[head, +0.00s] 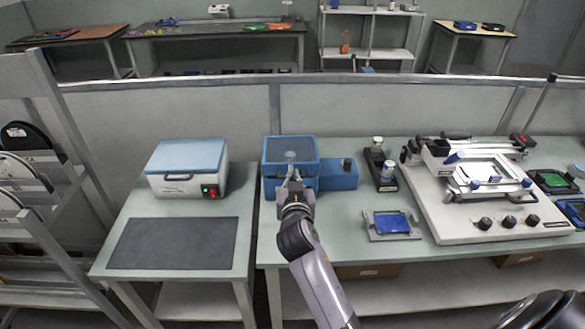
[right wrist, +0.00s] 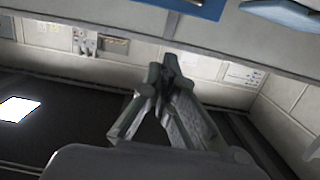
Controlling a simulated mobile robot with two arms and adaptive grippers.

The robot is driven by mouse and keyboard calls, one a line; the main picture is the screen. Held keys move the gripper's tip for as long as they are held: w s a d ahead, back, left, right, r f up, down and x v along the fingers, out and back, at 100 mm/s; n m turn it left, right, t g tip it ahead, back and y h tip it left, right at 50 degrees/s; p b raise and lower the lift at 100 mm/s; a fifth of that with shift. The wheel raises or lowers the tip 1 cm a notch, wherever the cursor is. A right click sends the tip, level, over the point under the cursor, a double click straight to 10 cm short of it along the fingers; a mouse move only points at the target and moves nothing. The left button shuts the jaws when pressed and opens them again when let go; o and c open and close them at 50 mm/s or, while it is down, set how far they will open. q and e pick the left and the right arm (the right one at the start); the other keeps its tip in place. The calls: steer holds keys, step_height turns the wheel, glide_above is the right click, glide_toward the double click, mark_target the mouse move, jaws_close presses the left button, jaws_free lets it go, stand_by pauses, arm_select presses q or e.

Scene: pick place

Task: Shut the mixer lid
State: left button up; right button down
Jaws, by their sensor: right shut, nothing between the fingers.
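The mixer (head: 268,182) is a blue box on the middle bench, with a lower blue section on its right. Its blue lid (head: 290,140) has a grey panel on top. The lid looks down on or close to the body, but I cannot tell if it is fully shut. My right gripper (head: 291,176) is in front of the mixer, covering part of its front face; I cannot tell if it touches. In the right wrist view its fingers (right wrist: 170,65) are together with nothing between them. My left gripper is not in view.
A white box with a blue top (head: 188,158) and a dark mat (head: 174,243) are on the left table. Right of the mixer are a dark bottle holder (head: 380,172), a tray with a blue panel (head: 392,224) and a white printing rig (head: 450,222). The bench front is mostly clear.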

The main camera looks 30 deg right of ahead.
steer(key=w+d+f+p, duration=0.1)
steer(key=w+d+f, duration=0.2)
steer(key=w+f, duration=0.2)
steer(key=shift+w+d, duration=0.2)
steer(key=shift+w, duration=0.8)
steer(key=f+b, duration=0.1)
steer(key=b, duration=0.4)
steer(key=f+t+b, duration=0.1)
steer(key=b, duration=0.2)
steer(key=shift+s+a+f+h, duration=0.15)
steer(key=shift+s+f+h, duration=0.15)
steer(key=shift+f, duration=0.05)
